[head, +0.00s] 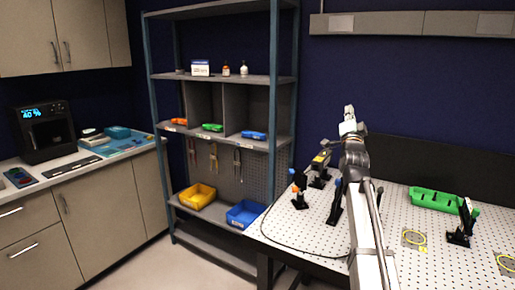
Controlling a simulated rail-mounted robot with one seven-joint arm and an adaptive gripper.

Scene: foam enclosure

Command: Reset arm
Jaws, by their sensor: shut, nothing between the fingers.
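My arm (368,235) rises from the bottom of the head view and reaches up over the perforated table. My gripper (349,113) is at its top end, pointing up, above the table and in front of the dark blue wall. It is small in this view, and its fingers look close together. No object shows in it.
The perforated table (285,228) holds black optical mounts (299,198) close left of my arm, a green tray (436,200) and another mount (462,225) at the right. A shelf rack (273,110) with bins stands left. A counter (75,170) is far left. Air around my gripper is clear.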

